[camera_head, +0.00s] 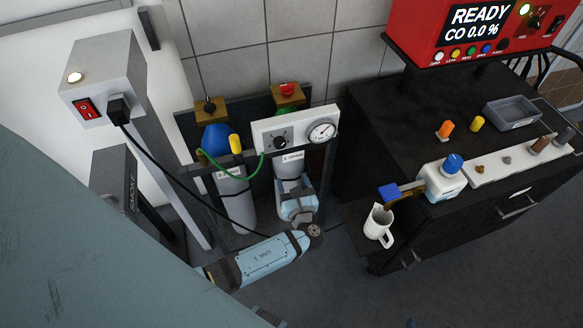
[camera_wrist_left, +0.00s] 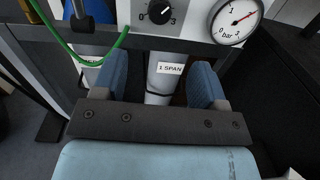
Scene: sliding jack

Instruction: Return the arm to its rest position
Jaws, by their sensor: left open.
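My left arm (camera_head: 262,262) comes in from the lower left, light blue with dark bands. Its left gripper (camera_head: 296,188) is open in front of the lower part of the right-hand gas cylinder (camera_head: 289,167). In the left wrist view the two blue fingers of the gripper (camera_wrist_left: 160,68) stand wide apart. The cylinder labelled "1 SPAN" (camera_wrist_left: 162,82) shows between them, farther off. Whether a finger touches it cannot be told. My right gripper is not in view.
A regulator panel with a dial and gauge (camera_head: 296,131) sits above the cylinder. Left of it is a second cylinder (camera_head: 232,190) with a green hose (camera_head: 232,176). A dark cart (camera_head: 375,130) with a white mug (camera_head: 379,225) on its shelf stands right. Floor is clear below the cart.

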